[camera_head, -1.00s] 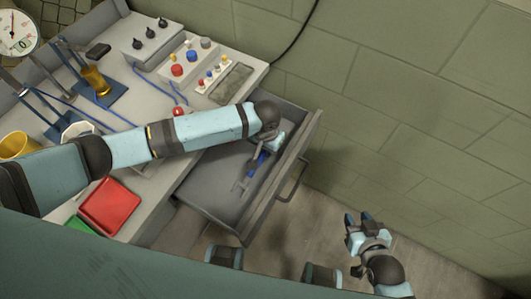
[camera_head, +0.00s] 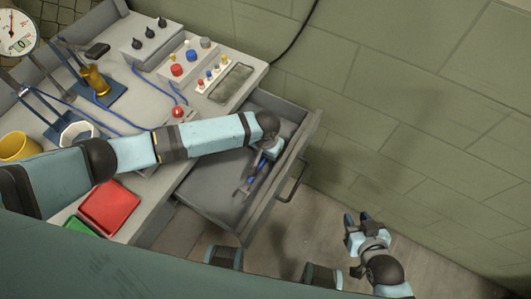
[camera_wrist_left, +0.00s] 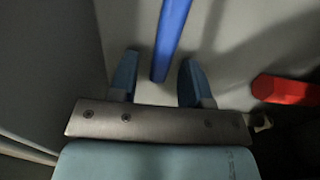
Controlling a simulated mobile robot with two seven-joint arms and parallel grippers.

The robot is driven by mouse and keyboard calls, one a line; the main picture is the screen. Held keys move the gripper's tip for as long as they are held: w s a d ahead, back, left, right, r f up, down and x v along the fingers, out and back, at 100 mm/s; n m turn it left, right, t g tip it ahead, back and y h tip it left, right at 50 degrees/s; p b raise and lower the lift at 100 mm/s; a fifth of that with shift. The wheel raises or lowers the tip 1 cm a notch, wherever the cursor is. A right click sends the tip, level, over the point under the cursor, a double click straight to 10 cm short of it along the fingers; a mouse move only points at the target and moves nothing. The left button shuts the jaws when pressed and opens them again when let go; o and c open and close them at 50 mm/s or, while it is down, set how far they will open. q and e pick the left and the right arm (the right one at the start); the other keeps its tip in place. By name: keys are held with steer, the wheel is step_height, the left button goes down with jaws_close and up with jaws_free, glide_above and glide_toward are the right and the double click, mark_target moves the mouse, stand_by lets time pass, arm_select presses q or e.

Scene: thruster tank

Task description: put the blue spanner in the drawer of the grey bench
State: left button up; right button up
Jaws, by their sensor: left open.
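The blue spanner (camera_head: 250,183) lies in the open drawer (camera_head: 203,190) of the grey bench (camera_head: 133,72). My left gripper (camera_head: 262,160) is inside the drawer's outline, over the spanner's upper end, and hides part of it. In the left wrist view the blue shaft (camera_wrist_left: 171,35) runs between the two spread fingers (camera_wrist_left: 157,78), with gaps on both sides. My right gripper (camera_head: 358,219) is at the lower right, away from the bench, with its fingers apart and nothing between them.
A red object (camera_wrist_left: 287,90) shows right of the fingers in the left wrist view. A red tray (camera_head: 109,207), yellow cup (camera_head: 16,146) and button boxes (camera_head: 178,65) stand on the bench top. The block wall (camera_head: 420,90) is close behind the drawer.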

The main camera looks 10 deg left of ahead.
arm_select(q)
step_height(320, 180, up, 12)
steer(key=shift+r+p, duration=0.15)
steer(key=shift+p, duration=0.3)
arm_select(e)
steer(key=shift+s+r, duration=0.1)
steer(key=shift+r, duration=0.15)
steer(key=shift+d, duration=0.1)
